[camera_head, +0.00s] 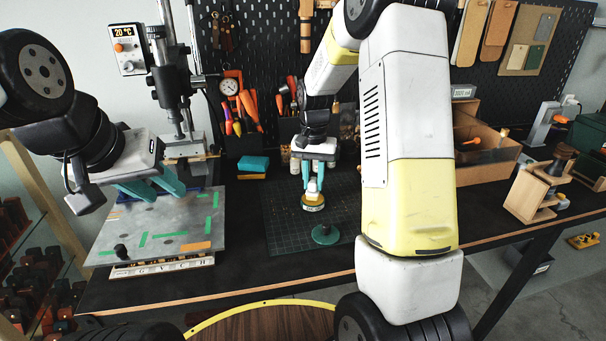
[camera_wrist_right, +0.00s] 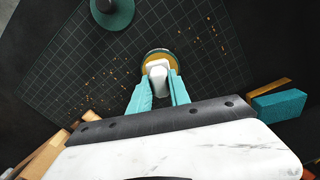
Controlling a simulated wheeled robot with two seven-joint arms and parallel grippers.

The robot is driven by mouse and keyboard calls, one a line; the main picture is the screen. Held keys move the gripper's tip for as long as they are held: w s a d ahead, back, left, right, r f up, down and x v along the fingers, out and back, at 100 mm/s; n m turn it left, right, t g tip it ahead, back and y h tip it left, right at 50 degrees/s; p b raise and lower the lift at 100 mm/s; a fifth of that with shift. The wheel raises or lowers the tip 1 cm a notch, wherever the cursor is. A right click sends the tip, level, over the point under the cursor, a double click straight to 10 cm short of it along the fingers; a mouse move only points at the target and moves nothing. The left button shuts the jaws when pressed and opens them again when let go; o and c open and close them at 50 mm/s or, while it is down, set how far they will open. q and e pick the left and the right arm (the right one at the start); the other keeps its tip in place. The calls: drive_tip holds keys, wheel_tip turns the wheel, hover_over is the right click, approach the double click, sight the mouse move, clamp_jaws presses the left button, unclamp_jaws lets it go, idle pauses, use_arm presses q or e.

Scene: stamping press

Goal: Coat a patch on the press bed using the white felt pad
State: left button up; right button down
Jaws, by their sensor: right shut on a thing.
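My right gripper (camera_head: 313,178) is shut on the white felt pad (camera_head: 313,187), over the cutting mat. In the right wrist view the white pad (camera_wrist_right: 157,72) is between the teal fingers (camera_wrist_right: 158,88). A small round tin with amber contents (camera_head: 313,204) is directly below the pad; its amber rim (camera_wrist_right: 160,52) shows around the pad. I cannot tell whether pad and contents touch. My left gripper (camera_head: 163,192) is open and empty above the grey press bed (camera_head: 165,222), which carries green and orange strips.
A teal round disc with a knob (camera_head: 325,235) lies on the dark gridded mat (camera_head: 283,215) in front of the tin. A teal-and-yellow sponge pair (camera_head: 253,166) lies behind. Cardboard bins (camera_head: 485,150) stand at right.

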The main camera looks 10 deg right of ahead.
sight(313, 180)
drive_tip(key=shift+r, duration=3.05)
